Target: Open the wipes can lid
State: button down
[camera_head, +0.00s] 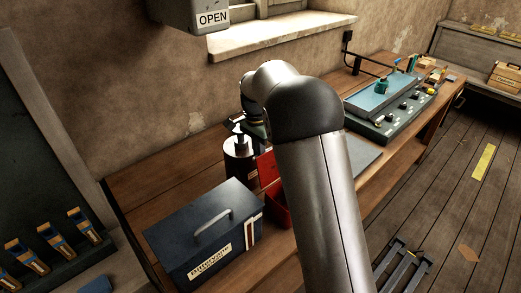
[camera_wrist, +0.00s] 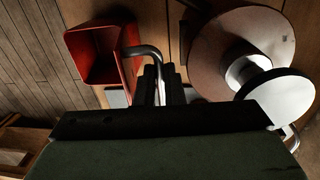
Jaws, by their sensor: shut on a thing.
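The wipes can is a red, box-shaped bin (camera_wrist: 85,58), open at the top in the wrist view. In the head view its red body (camera_head: 279,208) stands behind the toolbox, partly covered by my arm. A red panel, which looks like its lid (camera_head: 267,168), stands raised at the back of the bin. A bent metal handle (camera_wrist: 147,52) runs from the red edge to between my black fingers. My gripper (camera_wrist: 163,85) is shut on this handle beside the bin. In the head view my gripper is mostly hidden behind my arm.
A dark canister (camera_head: 240,160) stands close to the left; its round top (camera_wrist: 235,45) and knob sit right of my fingers in the wrist view. A dark toolbox (camera_head: 200,240) with a handle is in front.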

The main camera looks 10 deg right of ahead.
jog(key=shift+w+a+f, duration=0.15)
jog(key=shift+a+f, duration=0.15)
jog(key=shift+a, duration=0.1)
jog(key=c, duration=1.7)
grip_release()
jog(key=shift+w, duration=0.1)
jog(key=shift+o, duration=0.9)
jog(key=shift+w+a+f, duration=0.1)
jog(key=shift+w+f, duration=0.05)
notch_tip(320, 180, up, 18)
jog(key=shift+w+a+b, duration=0.15)
jog(key=shift+w+b, duration=0.25)
jog(key=shift+b, duration=0.05)
jog(key=shift+f, duration=0.15)
jog(key=s+d+f+n, duration=0.1)
jog(key=s+d+n, duration=0.2)
jog(key=s, duration=0.4)
jog(key=s+d+f+n, duration=0.2)
jog(key=s+d, duration=0.1)
jog(key=s, duration=0.5)
jog(key=s+d+f+n, duration=0.1)
jog(key=s+f+n, duration=0.2)
jog(key=s+f, duration=0.3)
jog(key=s+d+f+n+t, duration=0.1)
jog(key=s+f, duration=0.5)
jog(key=s, duration=0.8)
jog(key=shift+s+d+n+t, duration=0.15)
jog(key=shift+d+n+t, duration=0.25)
jog(key=shift+n, duration=0.6)
